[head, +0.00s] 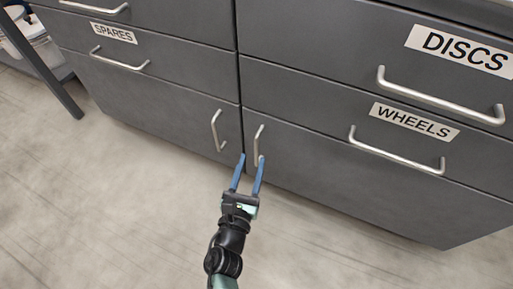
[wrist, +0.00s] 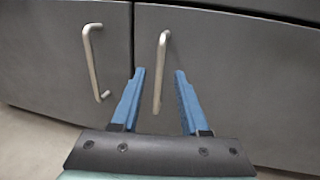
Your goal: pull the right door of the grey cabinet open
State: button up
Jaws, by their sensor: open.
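The grey cabinet's right door (head: 330,175) is shut, flush with the left door (head: 165,105). Its upright metal handle (head: 257,145) is near the seam between the doors. It also shows in the wrist view (wrist: 161,72). My gripper (head: 249,160) is open, its two blue fingers pointing at the lower end of that handle. In the wrist view my gripper (wrist: 158,75) has the handle between its fingers in the picture, with gaps on both sides. I cannot tell whether the fingertips reach past the bar in depth. The gripper holds nothing.
The left door has its own upright handle (head: 217,130), left of my fingers; it also shows in the wrist view (wrist: 94,62). Drawers labelled SPARES (head: 113,33), DISCS (head: 462,50) and WHEELS (head: 413,121) sit above. The floor (head: 130,200) in front is clear. A dark table leg (head: 50,75) stands at far left.

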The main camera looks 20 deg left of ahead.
aim_at(256, 148)
jog(key=w, duration=0.4)
jog(key=w+a+b, duration=0.1)
jog(key=w, duration=0.1)
grip_shut()
jog(key=shift+s, duration=0.1)
dwell(1.3)
